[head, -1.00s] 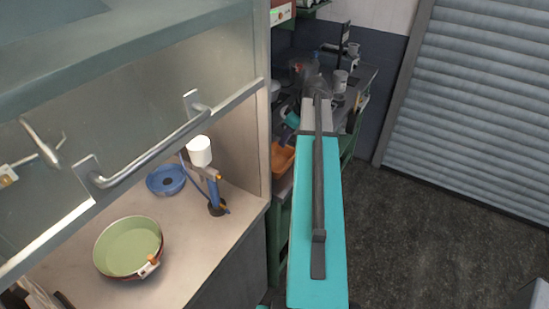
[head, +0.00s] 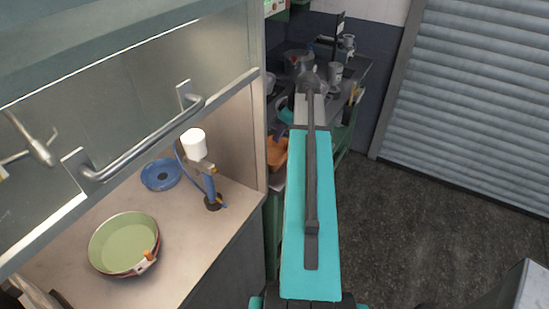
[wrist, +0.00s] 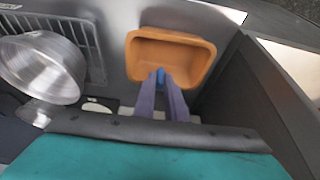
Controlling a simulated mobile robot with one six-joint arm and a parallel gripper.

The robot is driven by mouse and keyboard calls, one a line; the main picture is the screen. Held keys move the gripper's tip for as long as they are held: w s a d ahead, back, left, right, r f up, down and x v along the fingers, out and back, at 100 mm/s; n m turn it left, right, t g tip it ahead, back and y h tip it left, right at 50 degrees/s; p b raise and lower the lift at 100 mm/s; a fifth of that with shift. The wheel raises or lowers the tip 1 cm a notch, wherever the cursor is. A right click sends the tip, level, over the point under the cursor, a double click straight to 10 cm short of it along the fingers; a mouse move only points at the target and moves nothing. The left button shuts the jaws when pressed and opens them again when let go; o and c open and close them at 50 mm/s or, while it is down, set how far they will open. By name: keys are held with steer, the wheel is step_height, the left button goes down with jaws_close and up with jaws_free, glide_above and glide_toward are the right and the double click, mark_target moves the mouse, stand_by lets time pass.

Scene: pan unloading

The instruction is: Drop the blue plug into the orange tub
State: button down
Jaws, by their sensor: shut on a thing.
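The blue plug (wrist: 160,76) shows as a small blue bit between the fingertips of my gripper (wrist: 162,82) in the wrist view. The two purple-grey fingers are shut on it. The orange tub (wrist: 197,79) lies just beyond the fingertips in the wrist view, its open side facing the camera. The plug overlaps the tub's near edge in the picture; I cannot tell its height above the tub or whether it touches. In the head view the tub (head: 277,153) is partly hidden behind the hood's side and my teal arm. My gripper and the plug cannot be made out there.
In the wrist view a metal bowl (wrist: 42,66) and a dark rack (wrist: 93,40) stand left of the tub. In the head view a hood holds a green pan (head: 124,243) and blue dish (head: 160,174). A cluttered bench (head: 350,75) stands behind my arm; floor is clear at right.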

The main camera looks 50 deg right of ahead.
steer(key=shift+f+b, duration=0.8)
steer(key=shift+f, duration=1.15)
steer(key=c, duration=1.7)
jaws_free()
steer(key=shift+r, duration=0.1)
steer(key=shift+b+v, duration=2.05)
steer(key=shift+v, duration=4.75)
steer(key=shift+s, duration=0.1)
